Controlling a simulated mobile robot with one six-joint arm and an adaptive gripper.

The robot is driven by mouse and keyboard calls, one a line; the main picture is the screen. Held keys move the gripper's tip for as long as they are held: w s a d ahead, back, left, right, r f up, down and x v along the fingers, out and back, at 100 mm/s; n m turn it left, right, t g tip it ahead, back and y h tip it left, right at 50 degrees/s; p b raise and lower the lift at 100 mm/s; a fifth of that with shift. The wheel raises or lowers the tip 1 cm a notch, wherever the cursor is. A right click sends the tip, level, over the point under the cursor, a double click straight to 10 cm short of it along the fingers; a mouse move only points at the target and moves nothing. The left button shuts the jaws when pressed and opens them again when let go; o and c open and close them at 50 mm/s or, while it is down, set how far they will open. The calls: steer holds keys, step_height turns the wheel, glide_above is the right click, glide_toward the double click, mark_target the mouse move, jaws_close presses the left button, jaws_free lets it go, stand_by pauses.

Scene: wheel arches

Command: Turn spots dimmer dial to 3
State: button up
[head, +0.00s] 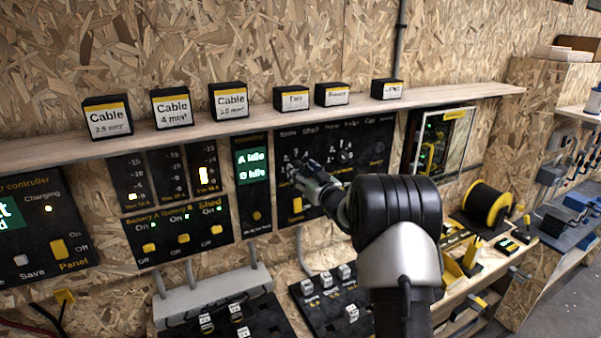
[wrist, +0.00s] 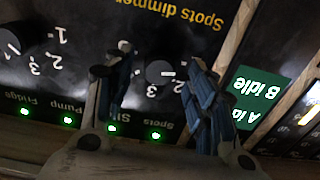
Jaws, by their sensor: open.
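The spots dimmer dial (wrist: 160,72) is a round dark knob on a black panel (wrist: 90,25), under upside-down yellow "Spots dimmer" lettering in the wrist view. White numerals stand around it, partly covered by the fingers; its pointer setting is not clear. My gripper (wrist: 158,58) is open, with one blue-grey finger on each side of the dial. I cannot tell whether either finger touches it. In the head view my gripper (head: 300,172) is at the left part of the switch panel (head: 375,178) and hides the dial.
A second dial (wrist: 8,42) sits left in the wrist view. Green lights line the panel edge, labelled Fridge, Pump and Spots. A shelf (head: 260,122) with labelled boxes runs above the panels.

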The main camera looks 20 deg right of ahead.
steer(key=shift+w, duration=0.95)
steer(key=shift+c, duration=0.5)
steer(key=c, duration=1)
steer(key=shift+r, duration=0.1)
